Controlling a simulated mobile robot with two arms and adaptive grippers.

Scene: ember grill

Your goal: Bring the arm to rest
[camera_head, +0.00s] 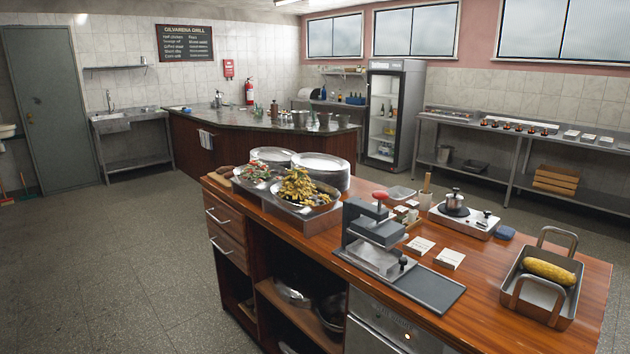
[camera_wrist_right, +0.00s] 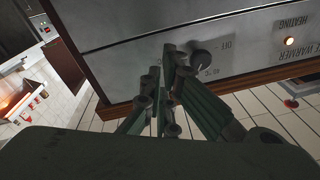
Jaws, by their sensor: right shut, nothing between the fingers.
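My right gripper (camera_wrist_right: 162,90) shows in the right wrist view with its fingers together and nothing between them. I cannot tell whether the fingertips touch that front. In the head view neither of my arms shows. My left gripper is in no view.
A wooden counter (camera_head: 588,300) fills the lower right of the head view. It bears a metal pan (camera_head: 563,308) with a corn cob (camera_head: 550,271), a press (camera_head: 375,235), a small burner (camera_head: 462,220) and trays of food (camera_head: 297,190). The floor (camera_head: 110,265) at left is clear.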

